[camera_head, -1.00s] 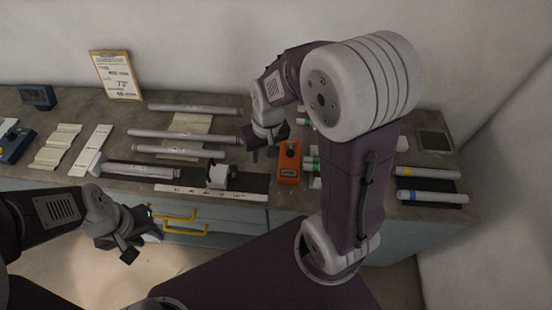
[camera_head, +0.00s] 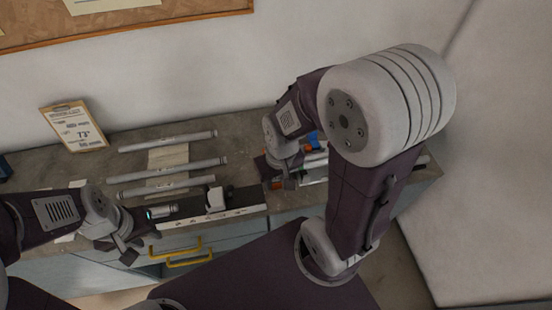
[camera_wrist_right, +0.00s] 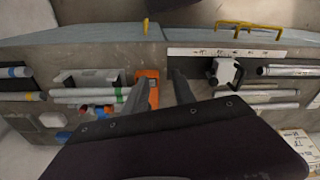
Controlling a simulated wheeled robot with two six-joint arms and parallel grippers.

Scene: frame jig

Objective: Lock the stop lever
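A white and black stop block (camera_head: 215,200), which seems to carry the stop lever, sits on the dark rail behind a white ruler strip (camera_head: 210,218). In the right wrist view the block (camera_wrist_right: 225,73) is right of my fingers, apart from them. The lever's position is too small to tell. My right gripper (camera_wrist_right: 160,76) is open and empty above the bench, with an orange device (camera_wrist_right: 150,74) below, beside its left finger. In the head view my right gripper (camera_head: 281,180) is right of the block. My left gripper (camera_head: 136,243) appears open and empty, in front of the bench's left part.
Several pale tubes (camera_head: 167,174) lie on the bench behind the rail. A dark bar with a lit cyan end (camera_head: 160,212) shows behind my left gripper. A clipboard (camera_head: 73,126) leans at the back wall. Yellow drawer handles (camera_head: 183,247) stick out from the front.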

